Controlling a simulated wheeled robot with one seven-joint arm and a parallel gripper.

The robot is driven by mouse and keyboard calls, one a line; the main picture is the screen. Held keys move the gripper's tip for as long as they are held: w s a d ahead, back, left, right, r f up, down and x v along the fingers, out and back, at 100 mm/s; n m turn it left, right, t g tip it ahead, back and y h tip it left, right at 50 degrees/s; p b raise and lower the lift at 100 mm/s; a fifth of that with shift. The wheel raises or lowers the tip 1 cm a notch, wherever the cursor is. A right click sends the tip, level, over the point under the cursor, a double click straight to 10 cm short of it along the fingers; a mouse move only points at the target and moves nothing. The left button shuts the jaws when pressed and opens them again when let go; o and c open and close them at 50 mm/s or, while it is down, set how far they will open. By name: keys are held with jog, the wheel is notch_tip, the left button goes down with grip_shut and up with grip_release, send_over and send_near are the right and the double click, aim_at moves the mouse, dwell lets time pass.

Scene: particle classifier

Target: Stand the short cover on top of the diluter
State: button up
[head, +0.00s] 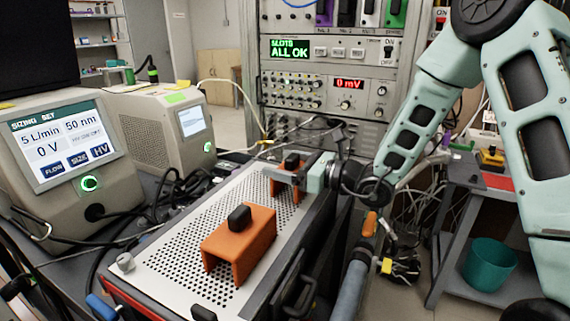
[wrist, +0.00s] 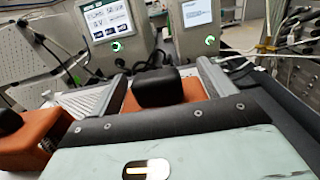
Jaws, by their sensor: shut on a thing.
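Two orange covers with black knobs show on or over a box with a white perforated top (head: 190,230); the box may be the diluter, but I see no label. The smaller-looking far cover (head: 278,187), likely the short one, is between the fingers of my gripper (head: 285,175). In the wrist view its orange body (wrist: 192,91) and black knob (wrist: 157,87) show between the grey fingers. My gripper is shut on it. I cannot tell whether it touches the perforated top. The other orange cover (head: 240,250) stands nearer, apart from my gripper, on the perforated top.
A screened instrument (head: 70,150) stands left, with a second one (head: 165,130) behind it. Cables lie between them and the box. A rack of electronics (head: 330,75) rises behind. A shelf with a teal bin (head: 490,263) stands right. The perforated top is bare around the nearer cover.

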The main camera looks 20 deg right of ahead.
jog(key=o, duration=0.9)
jog(key=shift+f, duration=0.1)
jog(key=shift+o, duration=0.2)
jog(key=b+v, duration=0.1)
jog(key=v, duration=1.1)
jog(key=shift+r, duration=0.2)
